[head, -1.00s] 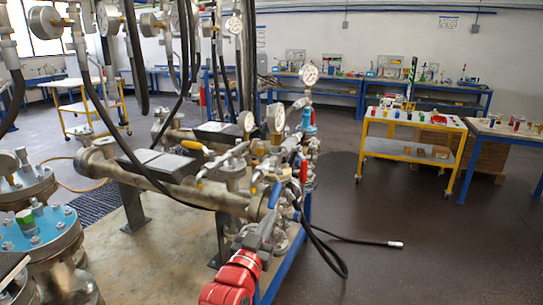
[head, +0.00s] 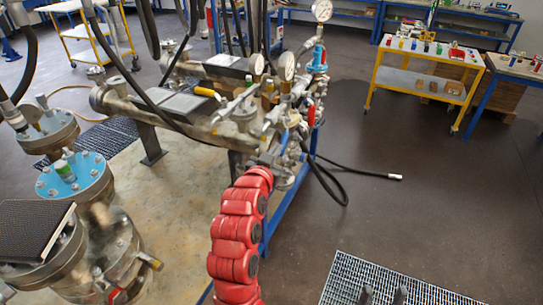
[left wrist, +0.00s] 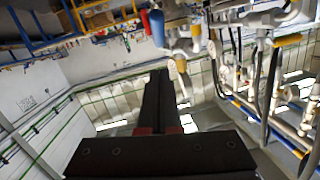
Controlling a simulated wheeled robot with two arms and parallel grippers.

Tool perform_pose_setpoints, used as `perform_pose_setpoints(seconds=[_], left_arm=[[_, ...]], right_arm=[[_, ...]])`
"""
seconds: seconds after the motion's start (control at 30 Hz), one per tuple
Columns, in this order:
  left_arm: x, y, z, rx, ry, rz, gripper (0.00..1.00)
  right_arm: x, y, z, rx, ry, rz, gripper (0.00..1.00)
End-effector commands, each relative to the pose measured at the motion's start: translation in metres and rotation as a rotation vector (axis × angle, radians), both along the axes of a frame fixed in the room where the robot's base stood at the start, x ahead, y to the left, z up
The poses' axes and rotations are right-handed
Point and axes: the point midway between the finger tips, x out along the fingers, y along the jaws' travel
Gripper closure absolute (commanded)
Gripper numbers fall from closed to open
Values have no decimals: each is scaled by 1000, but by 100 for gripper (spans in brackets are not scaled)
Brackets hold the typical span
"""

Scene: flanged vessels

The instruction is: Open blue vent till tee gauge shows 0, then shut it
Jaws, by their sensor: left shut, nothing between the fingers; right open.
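Three dial gauges stand on the pipe manifold in the head view: a tall one (head: 322,11) above a blue fitting (head: 317,58), and two lower ones (head: 257,65) and (head: 287,67). Their readings are too small to tell, and I cannot tell which is the tee gauge. A blue lever (head: 284,138) shows low on the manifold, possibly the vent handle. My left gripper (left wrist: 160,75) is shut and empty; in the head view my red arm reaches up to the manifold's near end. Contact cannot be told. My right gripper (head: 383,296) is open at the bottom edge, over floor grating.
A yellow lever (head: 207,92) and a red handle (head: 311,115) sit close by on the pipework. A black hose (head: 345,170) trails onto the floor at right. Flanged vessels (head: 75,180) stand at left. A yellow cart (head: 420,80) stands beyond open floor.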

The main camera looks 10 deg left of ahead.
Motion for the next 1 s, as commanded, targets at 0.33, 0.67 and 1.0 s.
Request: perform_pose_setpoints(seconds=[0.33,0.67,1.0], left_arm=[[49,-7,-14,2,6,-1,100],[64,-7,-34,0,-1,0,100],[64,-7,-36,0,-2,1,100]], right_arm=[[0,0,29,0,0,0,41],[0,0,38,0,0,0,41],[0,0,38,0,0,0,41]])
